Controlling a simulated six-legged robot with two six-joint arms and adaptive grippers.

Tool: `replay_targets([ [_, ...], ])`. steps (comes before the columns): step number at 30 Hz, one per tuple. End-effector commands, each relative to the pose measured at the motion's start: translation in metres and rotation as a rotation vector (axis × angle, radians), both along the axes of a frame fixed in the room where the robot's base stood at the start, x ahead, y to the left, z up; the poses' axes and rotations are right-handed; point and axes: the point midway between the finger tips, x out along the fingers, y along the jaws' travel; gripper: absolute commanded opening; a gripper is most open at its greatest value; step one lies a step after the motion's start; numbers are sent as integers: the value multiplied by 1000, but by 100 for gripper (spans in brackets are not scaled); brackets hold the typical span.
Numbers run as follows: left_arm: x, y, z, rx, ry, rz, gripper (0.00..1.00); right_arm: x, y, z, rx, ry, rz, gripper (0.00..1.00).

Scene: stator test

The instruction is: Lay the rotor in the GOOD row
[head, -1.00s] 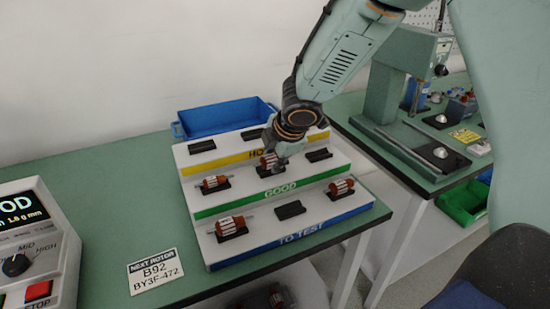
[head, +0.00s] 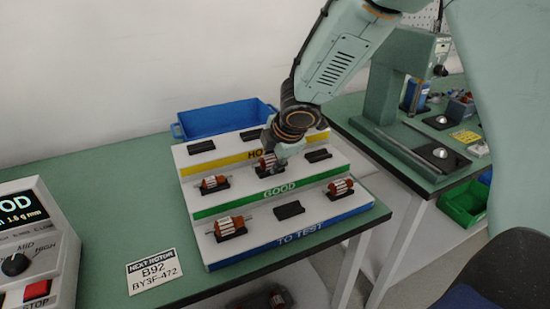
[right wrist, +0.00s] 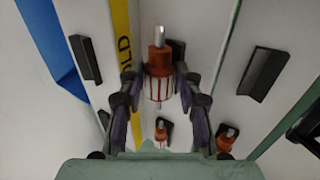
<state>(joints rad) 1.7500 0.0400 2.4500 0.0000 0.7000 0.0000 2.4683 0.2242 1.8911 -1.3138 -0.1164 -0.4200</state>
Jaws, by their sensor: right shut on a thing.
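The held rotor (head: 267,160) has a copper-brown body, white stripes and a metal shaft. My right gripper (head: 280,160) is shut on it over the middle of the GOOD row (head: 297,197). In the right wrist view the rotor (right wrist: 158,75) sits between the fingers of my gripper (right wrist: 159,95). A dark cradle (right wrist: 177,48) is partly hidden behind the rotor; I cannot tell whether they touch. Another rotor (head: 214,183) lies in the left GOOD cradle. The right GOOD cradle (head: 318,155) is empty. My left gripper is out of view.
The HOLD row above has empty cradles (head: 201,147). The TO TEST row holds a left rotor (head: 230,227), an empty middle cradle (head: 290,210) and a right rotor (head: 341,187). A blue bin (head: 215,118) stands behind. A gauge unit (head: 35,245) is at left.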

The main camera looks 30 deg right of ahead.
Motion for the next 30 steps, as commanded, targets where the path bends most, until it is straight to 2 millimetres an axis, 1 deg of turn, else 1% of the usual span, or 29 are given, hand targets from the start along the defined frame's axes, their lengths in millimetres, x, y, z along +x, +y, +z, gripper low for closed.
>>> replay_targets([
  [1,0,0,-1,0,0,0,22,-5,3,-11,10,17,3,0],
  [8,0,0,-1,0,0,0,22,-5,4,-10,11,16,4,0],
  [9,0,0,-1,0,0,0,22,-5,4,-10,11,16,3,39],
  [18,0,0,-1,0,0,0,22,-3,3,-7,7,12,3,63],
  [26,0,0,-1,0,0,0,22,-3,2,-7,6,12,2,63],
  [30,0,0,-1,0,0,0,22,-6,2,-1,6,10,1,63],
])
